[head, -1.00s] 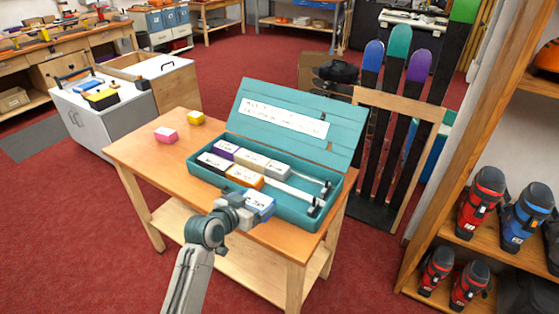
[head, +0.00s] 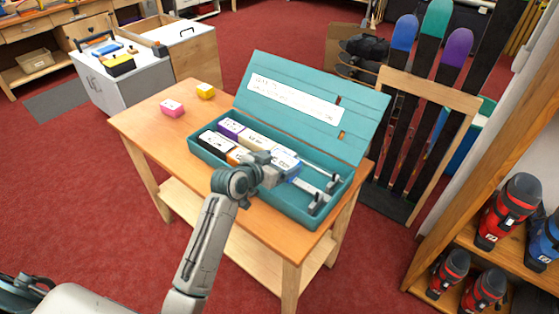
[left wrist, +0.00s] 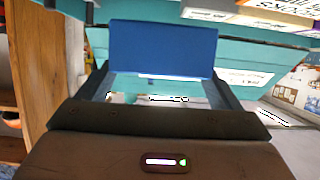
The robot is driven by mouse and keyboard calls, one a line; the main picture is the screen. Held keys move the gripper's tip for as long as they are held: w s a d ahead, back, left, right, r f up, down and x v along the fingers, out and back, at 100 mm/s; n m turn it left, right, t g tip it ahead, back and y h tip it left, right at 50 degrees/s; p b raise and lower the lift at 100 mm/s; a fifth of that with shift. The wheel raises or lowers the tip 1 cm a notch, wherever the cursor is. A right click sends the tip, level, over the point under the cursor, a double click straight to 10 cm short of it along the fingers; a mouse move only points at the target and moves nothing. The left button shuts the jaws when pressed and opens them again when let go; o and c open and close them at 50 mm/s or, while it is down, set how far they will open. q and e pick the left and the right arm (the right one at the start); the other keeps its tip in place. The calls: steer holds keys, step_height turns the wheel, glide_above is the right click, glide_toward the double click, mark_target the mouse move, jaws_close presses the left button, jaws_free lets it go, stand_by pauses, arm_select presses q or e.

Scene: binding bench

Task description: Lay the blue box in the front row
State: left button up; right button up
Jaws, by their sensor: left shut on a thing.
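The blue box (head: 289,164), with a white labelled top, is at the front row of the open teal case (head: 226,163), right of the orange box (head: 236,156). My left gripper (head: 272,170) is shut on it. In the left wrist view the blue box (left wrist: 162,50) fills the space between the fingers (left wrist: 160,92). I cannot tell whether it touches the case floor. A black-and-white box (head: 215,143) is at the front row's left end. Purple (head: 230,128) and cream (head: 257,141) boxes stand in the back row; the gripper partly hides the row. My right gripper is out of view.
The case's teal lid (head: 355,100) stands open behind, with a white label strip. White rails with dark stops (head: 316,200) lie at the case's right end. A pink box (head: 172,108) and a yellow box (head: 205,91) lie on the wooden table (head: 150,125), with clear top around them.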

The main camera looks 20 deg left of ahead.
arm_select(q)
steer(key=f+b, duration=0.2)
steer(key=f, duration=0.1)
steer(key=shift+w+d+f, duration=0.1)
steer(key=shift+w+f, duration=0.1)
step_height(320, 180, down, 4)
steer(key=b, duration=0.3)
steer(key=shift+f, duration=0.1)
steer(key=shift+f+b, duration=0.4)
steer(key=shift+f, duration=0.15)
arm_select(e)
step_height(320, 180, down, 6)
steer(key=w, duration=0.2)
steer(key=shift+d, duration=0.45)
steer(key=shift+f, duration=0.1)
arm_select(q)
steer(key=shift+f, duration=0.3)
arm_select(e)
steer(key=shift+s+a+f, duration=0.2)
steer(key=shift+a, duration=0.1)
